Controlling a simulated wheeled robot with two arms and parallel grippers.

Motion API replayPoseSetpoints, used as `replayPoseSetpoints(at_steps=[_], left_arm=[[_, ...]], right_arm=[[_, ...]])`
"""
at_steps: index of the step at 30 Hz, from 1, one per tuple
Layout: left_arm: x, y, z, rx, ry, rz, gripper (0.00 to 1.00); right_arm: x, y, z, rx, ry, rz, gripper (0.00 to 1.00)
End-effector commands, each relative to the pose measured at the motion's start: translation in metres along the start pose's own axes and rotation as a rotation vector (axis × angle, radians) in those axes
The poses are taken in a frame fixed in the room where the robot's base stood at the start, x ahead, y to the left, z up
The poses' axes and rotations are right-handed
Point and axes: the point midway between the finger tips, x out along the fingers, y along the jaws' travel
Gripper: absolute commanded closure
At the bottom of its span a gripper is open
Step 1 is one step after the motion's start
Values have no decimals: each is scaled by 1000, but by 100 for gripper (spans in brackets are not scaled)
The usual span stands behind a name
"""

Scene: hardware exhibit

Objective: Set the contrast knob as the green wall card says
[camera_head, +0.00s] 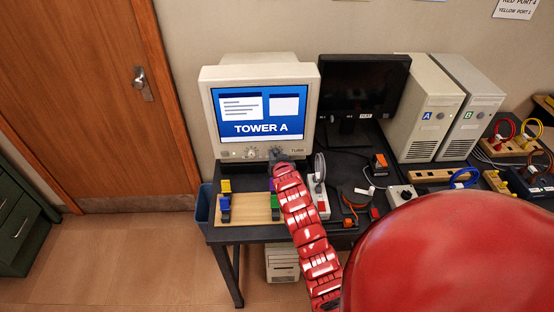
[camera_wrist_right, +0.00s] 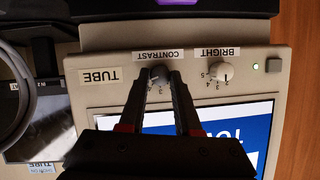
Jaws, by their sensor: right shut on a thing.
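The contrast knob (camera_wrist_right: 158,76) is a small grey knob below the CONTRAST label on the front of the beige TUBE monitor (camera_head: 259,75). My right gripper (camera_wrist_right: 158,78) is shut on this knob, one finger on each side. In the head view the red right arm reaches up to the monitor's lower right front, where the gripper (camera_head: 276,158) hides most of the knob. Numbers show beside the knob, but its pointer setting is not clear. No green wall card is in view. My left gripper is not in view.
The bright knob (camera_wrist_right: 224,72) and a green light (camera_wrist_right: 257,66) sit beside the contrast knob. A wooden board (camera_head: 250,208) with coloured pieces lies before the monitor. A dark flat screen (camera_head: 362,85) stands to the right. A white wall card (camera_head: 516,8) names red and yellow ports.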

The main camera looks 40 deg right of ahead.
Motion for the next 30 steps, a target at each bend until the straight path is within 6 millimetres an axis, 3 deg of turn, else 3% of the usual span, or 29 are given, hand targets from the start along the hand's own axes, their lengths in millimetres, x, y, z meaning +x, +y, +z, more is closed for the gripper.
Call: replayPoseSetpoints(at_steps=[1, 6, 15, 30], left_arm=[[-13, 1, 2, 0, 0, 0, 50], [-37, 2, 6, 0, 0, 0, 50], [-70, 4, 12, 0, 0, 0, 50], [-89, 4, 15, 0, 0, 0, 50]], right_arm=[[3, -1, 5, -31, 2, 9, 100], [3, -3, 6, -155, -2, 62, 100], [3, -5, 4, -362, -14, 152, 100], [1, -6, 1, -522, -25, 223, 100]])
